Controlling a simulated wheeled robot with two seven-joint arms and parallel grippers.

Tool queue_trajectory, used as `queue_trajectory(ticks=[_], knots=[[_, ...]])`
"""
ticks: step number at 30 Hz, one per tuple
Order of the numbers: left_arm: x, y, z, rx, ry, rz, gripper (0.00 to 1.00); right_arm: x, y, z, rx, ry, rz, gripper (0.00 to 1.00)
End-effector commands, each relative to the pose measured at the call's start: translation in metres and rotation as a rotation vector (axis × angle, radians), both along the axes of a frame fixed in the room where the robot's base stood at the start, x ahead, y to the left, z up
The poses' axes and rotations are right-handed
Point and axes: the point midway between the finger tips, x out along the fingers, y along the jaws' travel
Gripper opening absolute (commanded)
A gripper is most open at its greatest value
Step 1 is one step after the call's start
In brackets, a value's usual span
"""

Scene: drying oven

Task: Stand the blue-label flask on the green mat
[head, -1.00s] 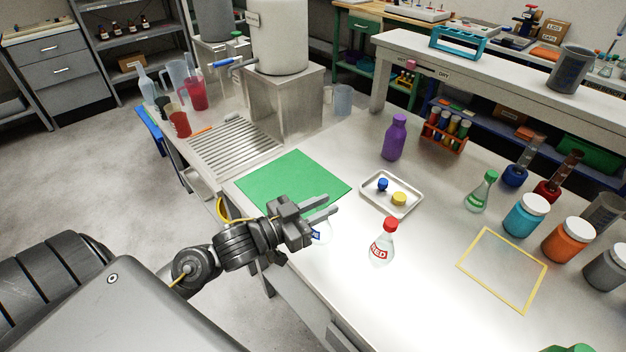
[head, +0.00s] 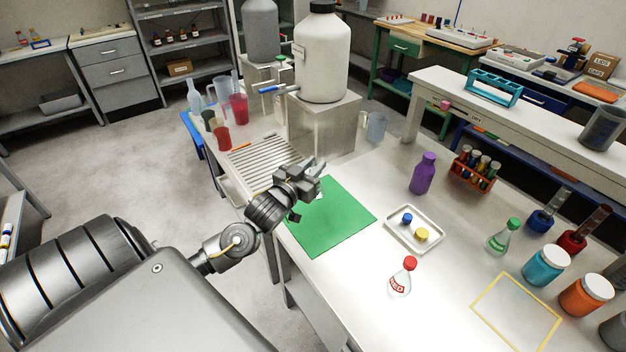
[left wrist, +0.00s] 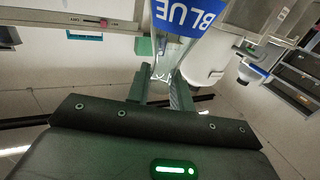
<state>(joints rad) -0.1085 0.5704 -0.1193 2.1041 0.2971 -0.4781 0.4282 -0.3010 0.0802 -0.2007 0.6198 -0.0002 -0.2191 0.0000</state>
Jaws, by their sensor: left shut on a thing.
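My left gripper (head: 313,172) is shut on the blue-label flask and appears over the far left part of the green mat (head: 340,226). In the head view the flask is almost wholly hidden by the gripper. In the left wrist view the blue label (left wrist: 186,17) with the word BLUE shows at the top, beyond the fingers (left wrist: 160,88). The gap between the flask's base and the mat cannot be judged. The mat lies flat at the table's left edge, with nothing seen standing on it. My right gripper is not in view.
A red-label flask (head: 402,280) stands right of the mat. A white tray (head: 414,243) holds a blue and a yellow piece. A purple bottle (head: 423,174) stands behind it. A ribbed drainboard (head: 262,155) and a metal stand (head: 322,128) lie beyond the mat.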

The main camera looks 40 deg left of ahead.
Motion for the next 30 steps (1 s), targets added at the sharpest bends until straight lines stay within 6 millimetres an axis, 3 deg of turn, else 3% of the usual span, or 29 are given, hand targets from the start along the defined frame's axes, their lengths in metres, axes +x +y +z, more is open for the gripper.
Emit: queue_trajectory(ticks=[3,6,12,20,30], knots=[[0.023,0.024,-0.011,0.005,0.002,0.003,0.00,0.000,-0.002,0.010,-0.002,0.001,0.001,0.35],[0.035,0.035,-0.035,0.001,0.004,0.001,0.00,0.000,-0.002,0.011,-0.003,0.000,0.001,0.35],[0.050,0.049,-0.062,0.000,0.001,-0.001,0.00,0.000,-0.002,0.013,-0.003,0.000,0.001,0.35],[0.055,0.053,-0.069,-0.001,-0.001,-0.002,0.00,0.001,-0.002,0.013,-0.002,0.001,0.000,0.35],[0.057,0.055,-0.102,-0.001,0.000,-0.003,0.00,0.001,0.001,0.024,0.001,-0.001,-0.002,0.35]])
